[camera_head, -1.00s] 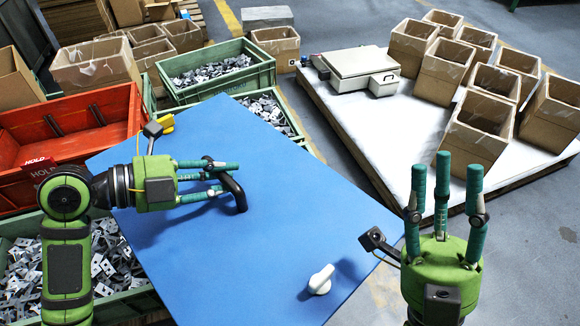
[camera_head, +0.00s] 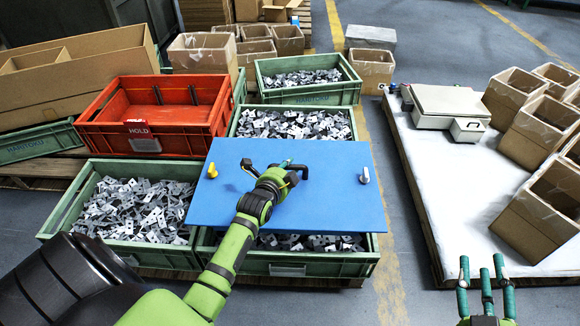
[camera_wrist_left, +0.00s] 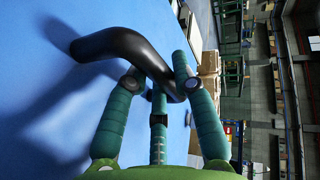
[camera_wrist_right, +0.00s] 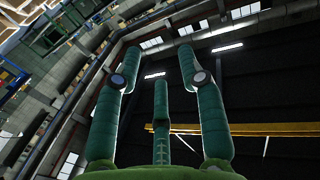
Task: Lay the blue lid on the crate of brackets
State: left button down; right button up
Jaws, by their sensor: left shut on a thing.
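The blue lid (camera_head: 325,205) lies roughly flat over the front right green crate of brackets (camera_head: 290,262), with brackets showing past its near edge. Its left part reaches over the edge of the front left crate. I cannot tell whether it touches the rims. My left gripper (camera_head: 287,172) is shut on the lid's black bar handle (camera_head: 302,170); the handle also shows between the fingers in the left wrist view (camera_wrist_left: 135,48). The lid carries a yellow knob (camera_head: 212,170) and a white knob (camera_head: 365,176). My right gripper (camera_head: 484,272) is open and empty, fingers up, at lower right.
A front left bracket crate (camera_head: 140,205), a red HOLD bin (camera_head: 160,115) and further bracket crates (camera_head: 310,80) surround the lid. A white-topped pallet (camera_head: 450,190) with a scale (camera_head: 450,105) and cartons (camera_head: 540,215) stands right. A floor strip separates it from the crates.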

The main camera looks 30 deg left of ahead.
pick_arm(q)
jog(key=shift+w+d+f, duration=0.15)
jog(key=shift+d+f, duration=0.1)
jog(key=shift+f, duration=0.05)
pick_arm(e)
jog(key=shift+d+f+g+h, duration=0.2)
jog(key=shift+f+g+h, duration=0.15)
jog(key=shift+f, duration=0.3)
jog(key=shift+f, duration=0.1)
